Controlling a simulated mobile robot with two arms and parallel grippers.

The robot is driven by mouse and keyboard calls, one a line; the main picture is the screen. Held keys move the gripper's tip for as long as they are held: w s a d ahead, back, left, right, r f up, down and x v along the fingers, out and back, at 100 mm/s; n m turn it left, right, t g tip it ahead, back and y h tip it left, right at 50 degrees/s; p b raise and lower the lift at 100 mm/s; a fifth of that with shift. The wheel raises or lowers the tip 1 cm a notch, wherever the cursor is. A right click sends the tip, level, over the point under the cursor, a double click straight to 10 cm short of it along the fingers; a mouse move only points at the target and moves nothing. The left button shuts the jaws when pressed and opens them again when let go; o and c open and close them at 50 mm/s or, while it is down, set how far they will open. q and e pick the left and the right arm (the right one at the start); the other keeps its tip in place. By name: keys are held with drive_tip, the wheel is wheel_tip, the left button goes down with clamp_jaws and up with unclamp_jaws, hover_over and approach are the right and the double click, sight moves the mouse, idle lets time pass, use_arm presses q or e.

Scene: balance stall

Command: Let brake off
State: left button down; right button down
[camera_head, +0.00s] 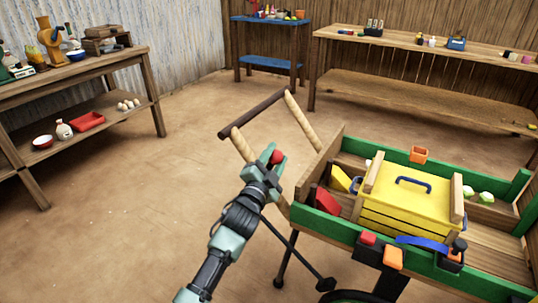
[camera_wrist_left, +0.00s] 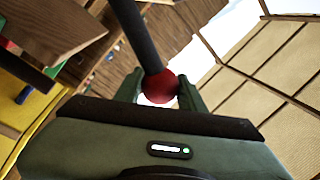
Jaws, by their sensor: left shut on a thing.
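A red ball knob (camera_head: 278,157) sits at the end of the brake lever, beside the handle end of the cart (camera_head: 330,226). In the left wrist view the knob (camera_wrist_left: 160,87) tops a dark lever rod (camera_wrist_left: 137,35). My left gripper (camera_head: 270,157) is shut on the knob, with a green finger on each side of it. Most of the lever is hidden behind my gripper and arm in the head view. My right gripper is not in view.
The cart's push handle (camera_head: 253,113) rises just beyond my gripper. A yellow box (camera_head: 408,200) and several small items ride in the green-sided cart. A workbench (camera_head: 95,68) stands at left, a blue table (camera_head: 270,62) and long bench (camera_head: 430,85) behind. Floor at left is clear.

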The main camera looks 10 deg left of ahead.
use_arm(q)
drive_tip(key=shift+d+f, duration=0.15)
drive_tip(key=shift+f, duration=0.05)
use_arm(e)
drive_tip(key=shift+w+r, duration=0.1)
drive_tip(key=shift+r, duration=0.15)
use_arm(q)
drive_tip(key=c, duration=0.9)
unclamp_jaws()
drive_tip(key=shift+s+d, duration=0.1)
drive_tip(key=shift+s, duration=0.2)
drive_tip(key=p+v, duration=0.1)
drive_tip(key=v, duration=0.6)
drive_tip(key=shift+s, duration=0.2)
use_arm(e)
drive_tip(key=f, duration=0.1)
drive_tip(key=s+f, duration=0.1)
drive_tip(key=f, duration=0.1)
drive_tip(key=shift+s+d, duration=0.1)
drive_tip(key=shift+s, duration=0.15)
